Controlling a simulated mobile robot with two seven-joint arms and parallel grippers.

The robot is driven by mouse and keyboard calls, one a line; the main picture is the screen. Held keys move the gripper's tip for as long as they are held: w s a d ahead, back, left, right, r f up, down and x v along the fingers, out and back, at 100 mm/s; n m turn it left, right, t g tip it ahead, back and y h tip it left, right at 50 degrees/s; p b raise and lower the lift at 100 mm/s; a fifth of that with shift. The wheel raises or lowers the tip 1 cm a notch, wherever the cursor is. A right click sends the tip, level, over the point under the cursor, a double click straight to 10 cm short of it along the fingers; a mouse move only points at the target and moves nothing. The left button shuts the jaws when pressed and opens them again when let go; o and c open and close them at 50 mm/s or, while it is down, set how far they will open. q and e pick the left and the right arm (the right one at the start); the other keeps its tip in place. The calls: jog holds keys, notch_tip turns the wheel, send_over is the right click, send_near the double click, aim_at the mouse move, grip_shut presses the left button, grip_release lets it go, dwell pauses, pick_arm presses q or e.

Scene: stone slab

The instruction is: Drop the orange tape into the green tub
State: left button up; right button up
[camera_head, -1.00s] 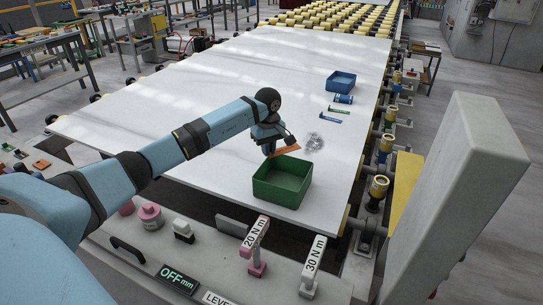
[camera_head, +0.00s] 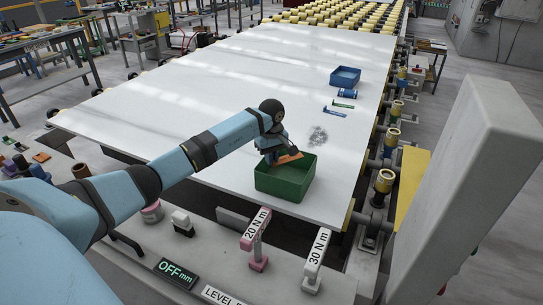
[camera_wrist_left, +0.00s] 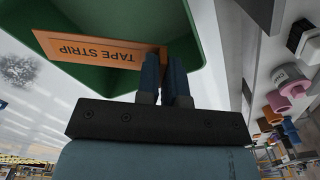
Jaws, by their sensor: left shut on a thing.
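The orange tape (camera_head: 289,159) is a flat strip, and its label reads "TAPE STRIP" in the left wrist view (camera_wrist_left: 95,52). My left gripper (camera_head: 272,157) is shut on one end of it. The green tub (camera_head: 284,187) stands on the white slab near its front edge. The tape and fingertips are over the tub's opening in the head view. How far the tape sits below the rim I cannot tell. My right gripper is not in view.
A blue tub (camera_head: 345,76) stands farther back on the slab (camera_head: 215,85). A blue roll-like item (camera_head: 347,93), a green strip (camera_head: 343,105) and a blue strip (camera_head: 335,112) lie before it. A grey smudge (camera_head: 318,136) marks the slab behind the green tub.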

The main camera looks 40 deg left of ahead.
pick_arm(q)
jog(key=o, duration=0.7)
